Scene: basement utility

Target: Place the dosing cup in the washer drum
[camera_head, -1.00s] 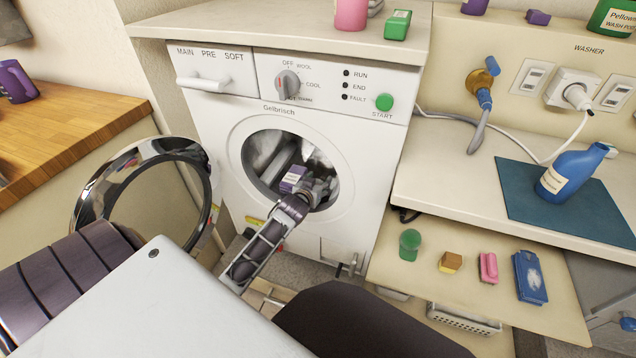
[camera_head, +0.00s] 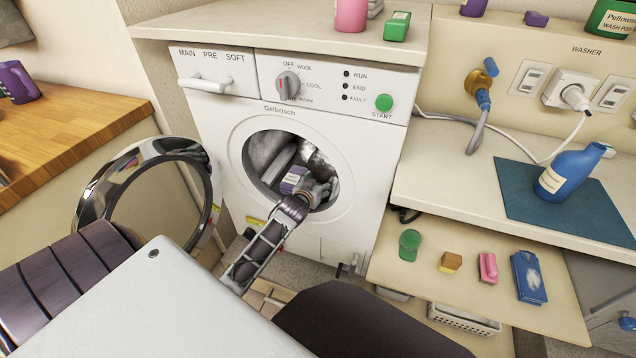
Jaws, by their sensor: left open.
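A small purple container with a pale label (camera_head: 294,180), which looks like the dosing cup, is inside the opening of the washer drum (camera_head: 268,152). My left gripper (camera_head: 323,191) is open inside the drum mouth, just right of the purple container. Whether a finger still touches the container cannot be told. The far part of the drum floor is hidden by my wrist and the rim. The round washer door (camera_head: 90,205) stands open to the left. My right gripper is not in view.
The washer front (camera_head: 365,150) surrounds the opening. To the right, a pull-out board (camera_head: 450,290) holds a green cup-like item (camera_head: 410,245), a yellow-brown sponge (camera_head: 450,262), a pink item (camera_head: 488,267) and a blue item (camera_head: 529,277). A blue bottle (camera_head: 568,174) stands on a mat.

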